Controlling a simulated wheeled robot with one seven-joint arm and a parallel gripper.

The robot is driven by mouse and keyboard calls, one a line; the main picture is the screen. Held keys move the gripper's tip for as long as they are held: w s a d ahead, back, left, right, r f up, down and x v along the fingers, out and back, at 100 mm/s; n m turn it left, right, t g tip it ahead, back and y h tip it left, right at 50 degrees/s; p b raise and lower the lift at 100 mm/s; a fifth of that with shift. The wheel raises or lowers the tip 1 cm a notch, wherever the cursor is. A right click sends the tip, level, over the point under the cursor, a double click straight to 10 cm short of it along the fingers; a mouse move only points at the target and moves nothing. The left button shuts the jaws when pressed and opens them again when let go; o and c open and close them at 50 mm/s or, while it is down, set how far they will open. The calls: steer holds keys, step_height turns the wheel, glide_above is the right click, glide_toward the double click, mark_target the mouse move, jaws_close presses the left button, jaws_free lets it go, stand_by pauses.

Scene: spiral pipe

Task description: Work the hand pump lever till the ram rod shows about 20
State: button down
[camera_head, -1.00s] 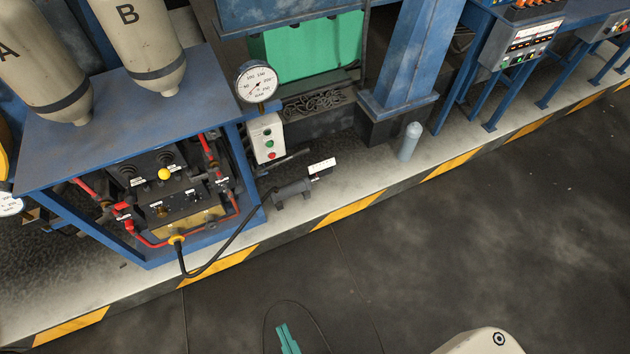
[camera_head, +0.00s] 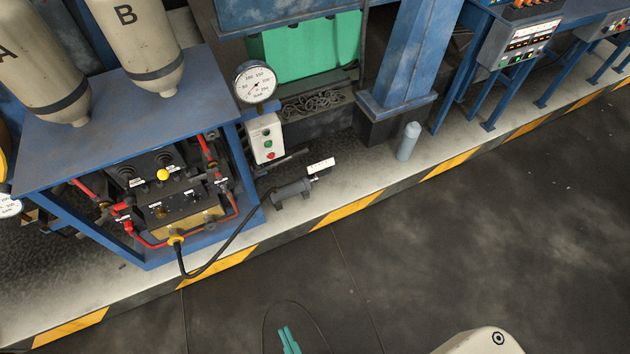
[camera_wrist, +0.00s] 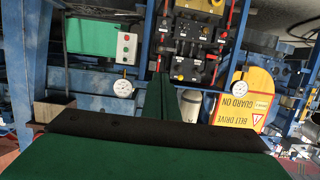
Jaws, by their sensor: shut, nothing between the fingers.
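A dark grey cylinder (camera_head: 293,193), which looks like the ram, lies on the pale floor strip, with a small white plate (camera_head: 321,165) at its right end. Any scale figures are too small to read. A dark bar (camera_head: 288,159) lies behind it; I cannot tell whether it is the pump lever. A black hose runs from a yellow fitting (camera_head: 176,240) towards the cylinder. The valve block (camera_head: 185,200) with a yellow knob (camera_head: 163,175) sits in the blue frame. My gripper (camera_head: 288,340) is shut and empty over the dark floor, well apart from everything; its green fingers (camera_wrist: 166,98) show in the wrist view.
The blue bench (camera_head: 90,120) carries tanks A and B. A round gauge (camera_head: 256,82) and a button box (camera_head: 264,138) stand at its right. A grey bottle (camera_head: 408,141) stands near the blue column (camera_head: 410,55). The dark floor in front is clear.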

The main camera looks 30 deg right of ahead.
steer(key=shift+f, duration=0.75)
steer(key=shift+f, duration=2.1)
steer(key=shift+a+f, duration=0.2)
steer(key=shift+f, duration=0.8)
steer(key=shift+a+f, duration=0.15)
steer(key=shift+f, duration=0.85)
step_height(320, 180, up, 14)
steer(key=shift+d+r, duration=0.15)
steer(key=shift+d, duration=0.15)
steer(key=shift+w, duration=0.1)
stand_by(1.1)
